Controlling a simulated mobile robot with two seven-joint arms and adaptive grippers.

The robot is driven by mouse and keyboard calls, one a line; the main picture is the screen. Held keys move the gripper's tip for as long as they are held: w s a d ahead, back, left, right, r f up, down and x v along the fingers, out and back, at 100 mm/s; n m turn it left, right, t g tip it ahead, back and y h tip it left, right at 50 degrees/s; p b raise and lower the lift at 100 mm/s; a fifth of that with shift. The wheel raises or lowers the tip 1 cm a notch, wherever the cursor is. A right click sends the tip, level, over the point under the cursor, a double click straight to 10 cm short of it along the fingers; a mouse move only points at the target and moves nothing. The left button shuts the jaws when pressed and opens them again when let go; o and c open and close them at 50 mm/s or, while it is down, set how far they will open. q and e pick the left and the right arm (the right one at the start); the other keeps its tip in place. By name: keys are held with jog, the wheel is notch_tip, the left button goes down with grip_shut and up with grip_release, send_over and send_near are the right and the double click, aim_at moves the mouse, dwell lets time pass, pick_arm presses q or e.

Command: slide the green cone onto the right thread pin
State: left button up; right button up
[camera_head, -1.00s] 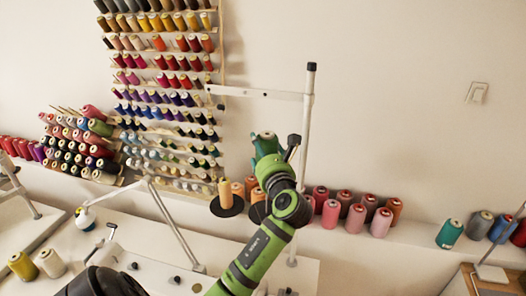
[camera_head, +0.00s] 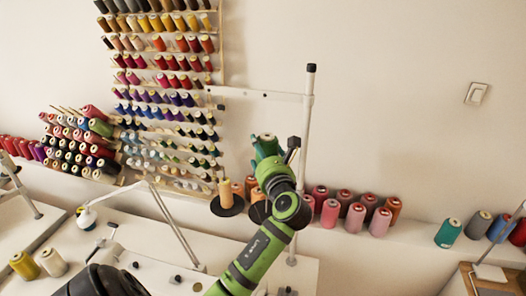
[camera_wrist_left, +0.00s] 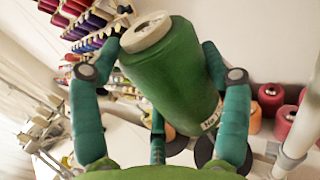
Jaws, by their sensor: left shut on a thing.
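The green cone (camera_head: 264,147) is held up in my left gripper (camera_head: 274,158), above the thread stand. In the left wrist view the cone (camera_wrist_left: 172,78) fills the middle, with its pale top leaning to the upper left and the teal fingers of my left gripper (camera_wrist_left: 160,65) around it. Two dark round discs of the stand show in the head view. My right gripper is not in view.
A pale upright post (camera_head: 307,130) with a crossbar (camera_head: 262,93) rises close to the right of my gripper. Several pink and red cones (camera_head: 330,213) stand on the ledge to the right. A wall rack of spools (camera_head: 165,100) is behind on the left.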

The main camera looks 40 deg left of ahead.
pick_arm(q)
jog(key=shift+f+b, duration=0.35)
jog(key=shift+f, duration=1.25)
jog(key=shift+f, duration=0.1)
